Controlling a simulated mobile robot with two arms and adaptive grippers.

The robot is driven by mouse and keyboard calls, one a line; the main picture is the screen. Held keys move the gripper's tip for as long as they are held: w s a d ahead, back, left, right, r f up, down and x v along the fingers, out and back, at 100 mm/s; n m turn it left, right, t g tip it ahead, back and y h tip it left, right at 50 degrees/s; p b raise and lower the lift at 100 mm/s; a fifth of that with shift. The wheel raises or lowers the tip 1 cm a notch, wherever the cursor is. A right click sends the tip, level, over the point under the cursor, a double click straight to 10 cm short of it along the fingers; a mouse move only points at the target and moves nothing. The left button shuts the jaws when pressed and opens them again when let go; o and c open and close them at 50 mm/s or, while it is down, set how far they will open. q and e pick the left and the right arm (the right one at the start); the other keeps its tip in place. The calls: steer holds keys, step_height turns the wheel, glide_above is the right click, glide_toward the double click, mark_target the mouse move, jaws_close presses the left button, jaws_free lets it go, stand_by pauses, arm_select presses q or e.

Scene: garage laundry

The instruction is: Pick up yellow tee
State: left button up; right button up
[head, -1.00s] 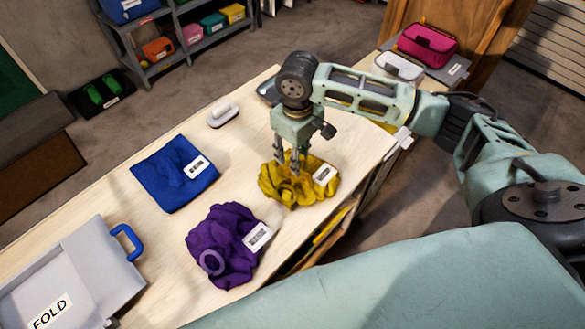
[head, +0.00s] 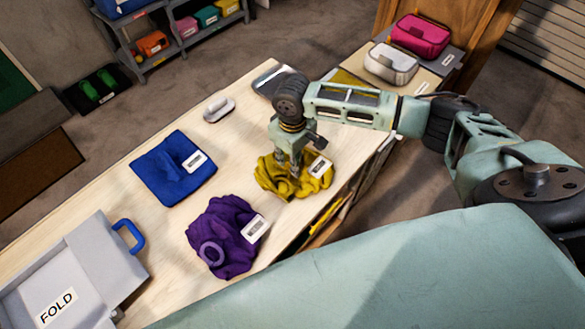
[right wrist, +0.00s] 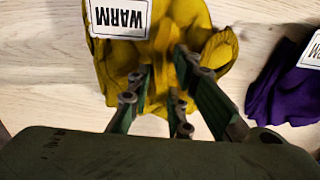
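The yellow tee (head: 315,184) lies crumpled on the wooden table, with a white tag on its right side. My right gripper (head: 288,174) points down into the cloth from above, its tips partly hidden by folds. In the right wrist view, my right gripper (right wrist: 163,68) has its fingers apart on either side of a fold of the yellow tee (right wrist: 120,62). The tag there reads WARM upside down. My left gripper is not in view.
A crumpled purple garment (head: 222,222) lies at the near edge and a folded blue cloth (head: 165,172) farther left. A grey FOLD tray (head: 85,262) with a blue handle is at the lower left. A small brush-like item (head: 218,108) and white and pink pouches (head: 420,36) are behind.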

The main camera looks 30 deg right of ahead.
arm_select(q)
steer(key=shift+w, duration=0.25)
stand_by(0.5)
